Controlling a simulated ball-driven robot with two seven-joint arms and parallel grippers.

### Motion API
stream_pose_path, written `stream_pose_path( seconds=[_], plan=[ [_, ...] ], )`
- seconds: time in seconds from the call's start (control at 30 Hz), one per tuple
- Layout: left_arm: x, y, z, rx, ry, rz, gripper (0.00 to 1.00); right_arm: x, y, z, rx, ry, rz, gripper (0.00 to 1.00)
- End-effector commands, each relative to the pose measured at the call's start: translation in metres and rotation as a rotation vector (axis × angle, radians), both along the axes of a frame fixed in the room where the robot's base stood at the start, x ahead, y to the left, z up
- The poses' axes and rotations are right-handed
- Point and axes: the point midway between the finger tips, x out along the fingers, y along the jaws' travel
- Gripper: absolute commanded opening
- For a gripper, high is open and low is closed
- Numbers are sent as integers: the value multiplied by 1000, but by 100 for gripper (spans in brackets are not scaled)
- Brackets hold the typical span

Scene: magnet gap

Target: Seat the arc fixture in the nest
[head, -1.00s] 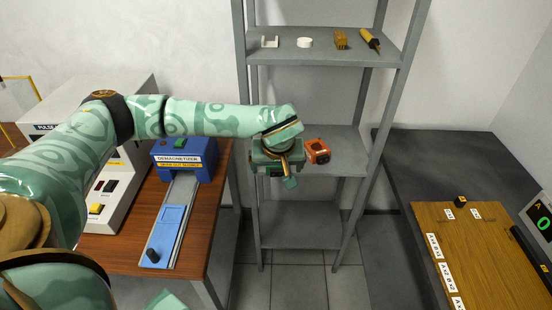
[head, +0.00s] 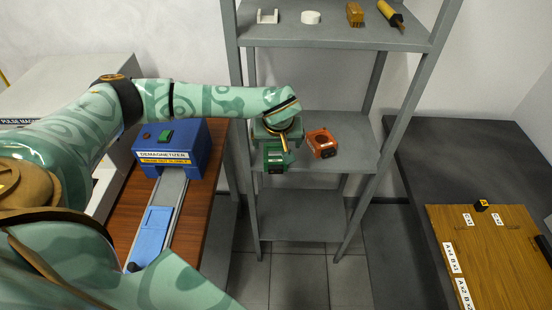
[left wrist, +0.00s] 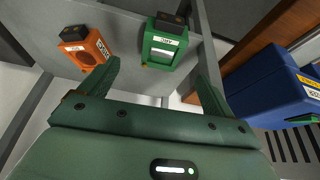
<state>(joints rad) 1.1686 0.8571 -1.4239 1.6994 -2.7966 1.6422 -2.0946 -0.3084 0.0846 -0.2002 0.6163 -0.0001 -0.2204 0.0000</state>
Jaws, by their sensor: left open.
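My left gripper (head: 284,146) is over the middle shelf, open, with nothing between its fingers. In the left wrist view its two fingers (left wrist: 158,82) are spread wide. A green block-like fixture (head: 275,159) is on the middle shelf just below the gripper; in the left wrist view it (left wrist: 163,48) lies beyond the fingertips, between their lines. An orange fixture (head: 322,143) is to its right on the same shelf; it also shows in the left wrist view (left wrist: 85,48). Both carry small white labels I cannot read surely. I cannot pick out the nest.
The grey shelf unit (head: 310,190) has small items on its top shelf. A blue demagnetizer (head: 172,147) with a rail and light-blue sled (head: 152,233) stands on the wooden table at left. A wooden board (head: 490,255) with labels lies on the dark bench at right.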

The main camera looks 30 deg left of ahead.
Motion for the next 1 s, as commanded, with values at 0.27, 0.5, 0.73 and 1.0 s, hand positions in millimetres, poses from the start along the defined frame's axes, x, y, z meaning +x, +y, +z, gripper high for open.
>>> stream_pose_path(
  seconds=[0.27,0.5,0.73,1.0],
  plan=[
    [13,9,-38,-1,-1,0,89,3,-1,-14,-1,-1,0,0],
    [20,21,-71,-1,3,2,89,0,2,-29,3,6,-1,0],
    [27,25,-86,0,0,-1,89,-1,9,-34,12,9,-5,0],
    [27,25,-85,0,-1,0,61,0,8,-33,10,9,-5,0]
  ],
)
